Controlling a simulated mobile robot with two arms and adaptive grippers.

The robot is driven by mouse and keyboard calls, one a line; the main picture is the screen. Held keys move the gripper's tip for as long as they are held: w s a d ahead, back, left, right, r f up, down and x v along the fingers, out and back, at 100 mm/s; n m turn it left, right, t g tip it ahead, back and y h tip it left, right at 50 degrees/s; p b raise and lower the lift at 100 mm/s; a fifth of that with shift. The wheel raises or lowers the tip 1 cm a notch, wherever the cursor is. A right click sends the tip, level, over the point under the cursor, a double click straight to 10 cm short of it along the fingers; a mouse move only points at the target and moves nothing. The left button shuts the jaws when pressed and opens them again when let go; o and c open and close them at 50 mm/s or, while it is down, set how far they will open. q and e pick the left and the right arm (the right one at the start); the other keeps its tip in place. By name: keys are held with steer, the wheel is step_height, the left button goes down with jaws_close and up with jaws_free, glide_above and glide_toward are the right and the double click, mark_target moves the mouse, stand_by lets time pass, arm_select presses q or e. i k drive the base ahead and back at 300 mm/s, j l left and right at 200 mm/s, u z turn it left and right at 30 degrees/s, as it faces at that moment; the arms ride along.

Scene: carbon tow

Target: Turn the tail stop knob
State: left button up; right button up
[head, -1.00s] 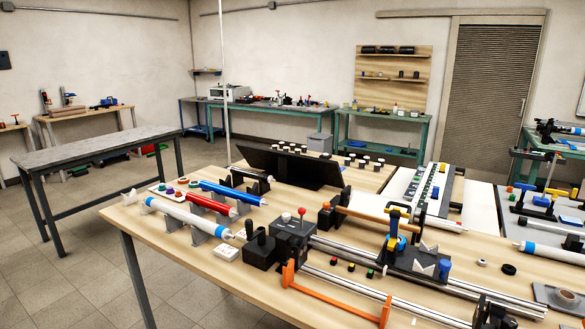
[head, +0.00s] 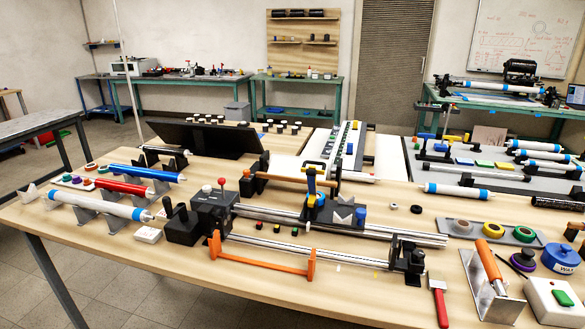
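The winding machine stands on the wooden table, with a black headstock box (head: 212,212) at its left end, topped by a red ball lever (head: 221,182). Twin metal rails (head: 390,232) run from it to the right. A black tail block (head: 407,260) stands at the right end of the front rod. A small dark round part on its right side may be the tail stop knob, but it is too small to be sure. A carriage on the rails carries a blue knob (head: 361,214) and a yellow and blue upright (head: 311,184). Neither of my grippers shows.
The front table edge is mostly clear.

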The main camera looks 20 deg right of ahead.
mark_target(418, 255)
steer(key=l+u, duration=0.1)
steer(key=l, duration=1.2)
